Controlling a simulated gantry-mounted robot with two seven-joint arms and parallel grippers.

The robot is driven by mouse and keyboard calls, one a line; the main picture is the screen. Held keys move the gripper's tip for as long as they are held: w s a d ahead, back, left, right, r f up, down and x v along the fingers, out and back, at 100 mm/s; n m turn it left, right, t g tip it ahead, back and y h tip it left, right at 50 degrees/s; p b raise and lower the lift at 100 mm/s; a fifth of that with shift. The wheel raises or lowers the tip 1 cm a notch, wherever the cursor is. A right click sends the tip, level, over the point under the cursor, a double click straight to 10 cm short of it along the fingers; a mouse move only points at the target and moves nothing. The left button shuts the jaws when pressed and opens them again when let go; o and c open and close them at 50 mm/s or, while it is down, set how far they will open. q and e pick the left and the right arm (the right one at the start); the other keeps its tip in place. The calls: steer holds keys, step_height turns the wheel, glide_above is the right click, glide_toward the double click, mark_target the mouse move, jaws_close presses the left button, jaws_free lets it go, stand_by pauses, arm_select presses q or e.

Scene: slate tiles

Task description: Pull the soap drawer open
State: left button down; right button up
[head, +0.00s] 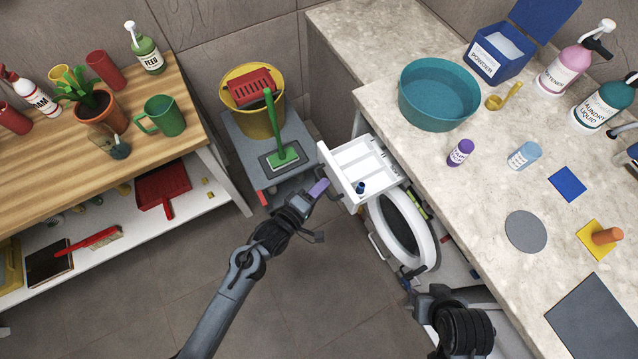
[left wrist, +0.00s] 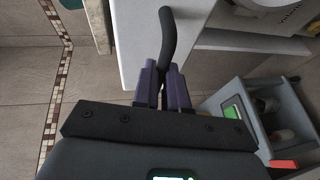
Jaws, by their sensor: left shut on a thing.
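The white soap drawer (head: 372,162) stands out from under the counter, above the round washing machine door, so its inside compartments show in the head view. A small dark blue part (head: 360,187) sits in its front end. My left gripper (head: 318,187) is at the drawer's front. In the left wrist view, its purple fingers (left wrist: 163,88) are shut on the black bar handle (left wrist: 168,38) of the white front panel (left wrist: 137,35). My right gripper (head: 410,280) is low beside the washing machine door; its jaw opening is not clear.
The round door (head: 425,232) with a white ring is just below the drawer. A grey cart (head: 230,128) with a yellow bucket (head: 262,118) and green brush stands left of the drawer. The counter (head: 400,150) holds a teal basin (head: 438,98) and bottles.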

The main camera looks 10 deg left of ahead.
arm_select(q)
steer(key=c, duration=1.2)
jaws_free()
steer(key=shift+o, duration=0.2)
steer(key=p+v, duration=0.2)
steer(key=v, duration=0.8)
steer(key=shift+s+a, duration=0.25)
steer(key=shift+s, duration=0.1)
steer(key=shift+r, duration=0.1)
